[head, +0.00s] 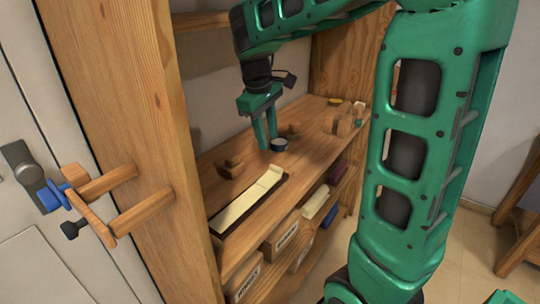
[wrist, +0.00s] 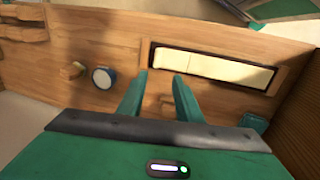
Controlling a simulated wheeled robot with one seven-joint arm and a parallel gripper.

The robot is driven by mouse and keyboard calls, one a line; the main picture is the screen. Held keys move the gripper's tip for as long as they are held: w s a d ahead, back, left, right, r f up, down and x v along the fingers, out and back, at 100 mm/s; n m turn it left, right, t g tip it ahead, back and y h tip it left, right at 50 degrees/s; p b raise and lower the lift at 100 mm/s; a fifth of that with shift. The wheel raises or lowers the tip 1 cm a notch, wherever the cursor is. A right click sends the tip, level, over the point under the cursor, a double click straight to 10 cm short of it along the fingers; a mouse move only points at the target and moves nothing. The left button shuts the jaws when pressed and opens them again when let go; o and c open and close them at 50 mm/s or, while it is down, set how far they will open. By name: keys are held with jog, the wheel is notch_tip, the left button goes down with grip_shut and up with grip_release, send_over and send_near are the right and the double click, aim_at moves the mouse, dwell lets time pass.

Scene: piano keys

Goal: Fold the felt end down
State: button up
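A long cream strip (head: 248,200) lies in a dark-edged shallow recess or tray on the wooden shelf top. It also shows in the wrist view (wrist: 225,68), where a crosswise seam sets off a short section (wrist: 168,59) at one end. In the head view that end section (head: 269,178) is at the far end; I cannot tell whether it is raised or flat. My gripper (head: 268,144) is above the shelf, beyond the strip's far end. In the wrist view its two fingers (wrist: 160,80) are apart with nothing between them, beside the strip's end section.
A small dark round container with a pale top (head: 279,145) stands just right of my fingers. Wooden blocks (head: 231,169) sit left of them, and more blocks (head: 343,122) stand at the far end. A thick wooden post (head: 125,120) borders the shelf. Labelled boxes (head: 279,236) are below.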

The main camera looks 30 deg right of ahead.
aim_at(276, 166)
jog(key=shift+g+y, duration=0.3)
jog(key=shift+y, duration=0.3)
jog(key=d+f, duration=0.1)
jog(key=f, duration=0.2)
jog(key=d+f, duration=0.1)
jog(key=f, duration=0.3)
jog(key=w+d+f, duration=0.1)
jog(key=f, duration=0.3)
jog(key=shift+d+f, duration=0.15)
jog(key=shift+d, duration=0.1)
grip_shut()
